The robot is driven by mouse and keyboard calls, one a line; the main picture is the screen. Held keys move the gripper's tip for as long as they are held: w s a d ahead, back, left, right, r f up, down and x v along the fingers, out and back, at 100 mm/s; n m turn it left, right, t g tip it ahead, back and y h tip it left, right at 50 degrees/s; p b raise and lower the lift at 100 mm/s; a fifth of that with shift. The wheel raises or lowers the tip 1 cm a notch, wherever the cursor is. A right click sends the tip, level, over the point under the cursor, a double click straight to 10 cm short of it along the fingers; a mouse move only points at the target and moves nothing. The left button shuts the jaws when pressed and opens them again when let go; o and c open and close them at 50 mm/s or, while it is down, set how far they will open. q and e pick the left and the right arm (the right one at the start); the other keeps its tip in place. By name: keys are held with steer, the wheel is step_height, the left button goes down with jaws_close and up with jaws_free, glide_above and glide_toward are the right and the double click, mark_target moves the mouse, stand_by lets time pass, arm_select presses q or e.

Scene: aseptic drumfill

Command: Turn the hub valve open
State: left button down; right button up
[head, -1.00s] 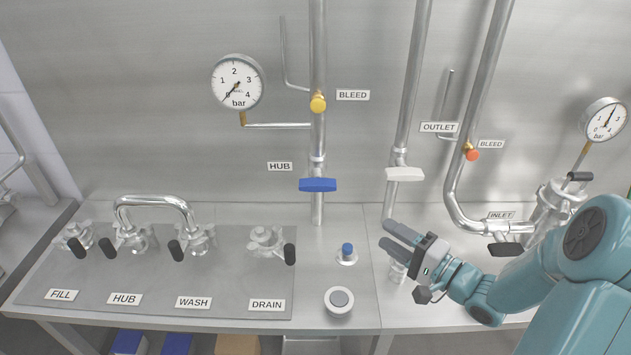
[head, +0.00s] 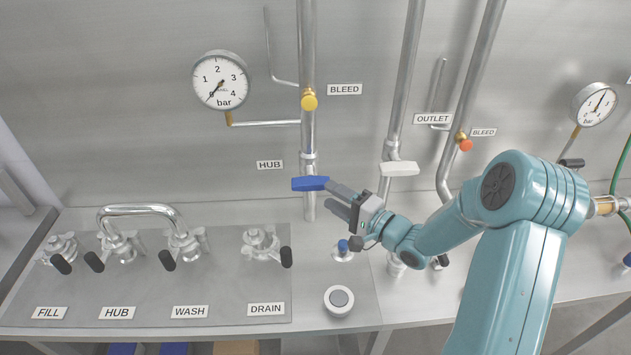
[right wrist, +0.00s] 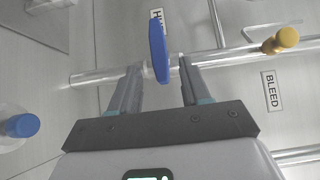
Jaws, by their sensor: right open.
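The hub valve's blue handle (head: 309,184) lies crosswise on the vertical pipe, beside the HUB label (head: 270,165). My right gripper (head: 334,194) is open at the handle's right end in the head view. In the right wrist view the blue handle (right wrist: 159,50) stands ahead of and between the two open fingers (right wrist: 158,84), with its near end close to the fingertip level. I cannot tell whether a finger touches it. My left gripper is not in view.
A yellow bleed knob (head: 309,101) sits higher on the same pipe, with a gauge (head: 220,80) to its left. A white handle (head: 400,169) is on the pipe to the right. A blue button (head: 343,246) stands on the bench below my gripper.

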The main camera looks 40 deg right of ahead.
mark_target(318, 189)
steer(key=p+x, duration=0.1)
steer(key=x, duration=0.4)
steer(key=shift+w+f, duration=0.15)
steer(key=shift+w, duration=0.25)
steer(key=shift+a, duration=0.1)
steer(key=shift+s+a, duration=0.1)
steer(key=shift+w, duration=0.25)
steer(key=c, duration=0.5)
jaws_close()
